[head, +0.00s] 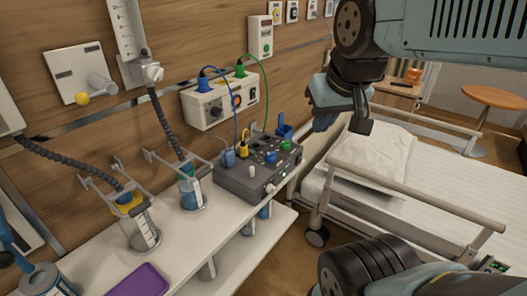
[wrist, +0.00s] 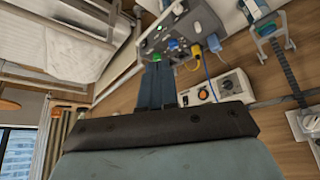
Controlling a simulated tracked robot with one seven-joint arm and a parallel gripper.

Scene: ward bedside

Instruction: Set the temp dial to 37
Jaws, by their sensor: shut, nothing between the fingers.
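The grey device (head: 240,185) stands on the white bedside shelf, with several small knobs and plugs on its sloping top. A white box (head: 200,120) on the wall behind it carries a black dial (head: 215,111) and an orange-ringed knob (head: 237,100). I cannot read any markings, so I cannot tell which one is the temp dial. My gripper (head: 322,122) is shut and empty, in the air right of the devices and apart from both. In the wrist view, its closed fingers (wrist: 157,68) overlap the view of the grey device (wrist: 185,28); the white box (wrist: 235,86) is right of them.
Blue and green cables hang from the white box to the grey device. Two jars (head: 143,228) (head: 192,190) with hoses hang left of it. A bed (head: 440,185) with a rail (head: 415,195) stands right. A purple item (head: 138,282) lies on the shelf.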

